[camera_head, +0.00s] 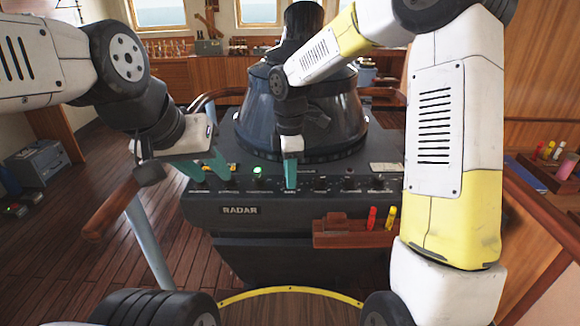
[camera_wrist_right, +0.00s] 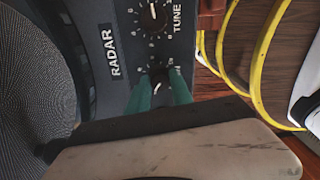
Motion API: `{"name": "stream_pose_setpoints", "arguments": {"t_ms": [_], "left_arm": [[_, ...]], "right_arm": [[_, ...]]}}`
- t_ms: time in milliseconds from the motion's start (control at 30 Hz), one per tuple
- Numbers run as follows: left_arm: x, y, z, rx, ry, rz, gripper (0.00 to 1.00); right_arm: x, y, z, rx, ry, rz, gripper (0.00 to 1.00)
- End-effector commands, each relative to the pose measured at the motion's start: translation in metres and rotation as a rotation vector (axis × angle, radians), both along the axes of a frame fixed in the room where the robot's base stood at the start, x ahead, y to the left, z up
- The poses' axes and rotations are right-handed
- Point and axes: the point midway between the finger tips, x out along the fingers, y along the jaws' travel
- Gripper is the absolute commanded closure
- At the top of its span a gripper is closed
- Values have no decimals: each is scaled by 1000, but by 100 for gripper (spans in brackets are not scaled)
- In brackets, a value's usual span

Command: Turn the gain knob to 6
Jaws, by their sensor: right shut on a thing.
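The radar console (camera_head: 290,225) stands in the middle of the head view with a row of black knobs along its front panel. My right gripper (camera_head: 290,186) reaches down onto this row. In the right wrist view its teal fingers (camera_wrist_right: 158,92) are shut on a dark knob, the gain knob (camera_wrist_right: 158,75), beside the knob marked TUNE (camera_wrist_right: 153,16). The fingers cover much of the gain knob and its dial, so I cannot read its setting. My left gripper (camera_head: 212,172) hangs above the left part of the panel, its teal fingers apart and empty.
A wooden holder (camera_head: 345,236) with red and yellow markers is fixed to the console's front. A wooden handrail (camera_head: 122,203) runs at the left. A wooden desk (camera_head: 545,215) stands at the right.

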Motion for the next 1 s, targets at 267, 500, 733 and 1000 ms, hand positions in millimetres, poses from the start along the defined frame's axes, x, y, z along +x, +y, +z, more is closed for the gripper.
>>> {"name": "stream_pose_setpoints", "arguments": {"t_ms": [267, 500, 733, 1000], "left_arm": [[0, 0, 0, 0, 0, 0, 64], [0, 0, 0, 0, 0, 0, 64], [0, 0, 0, 0, 0, 0, 64], [0, 0, 0, 0, 0, 0, 64]], "right_arm": [[0, 0, 0, 0, -2, -33, 100], [0, 1, 1, 0, -2, -160, 100], [0, 1, 1, 1, -3, -364, 100], [0, 1, 1, 1, -2, -621, 100]]}}
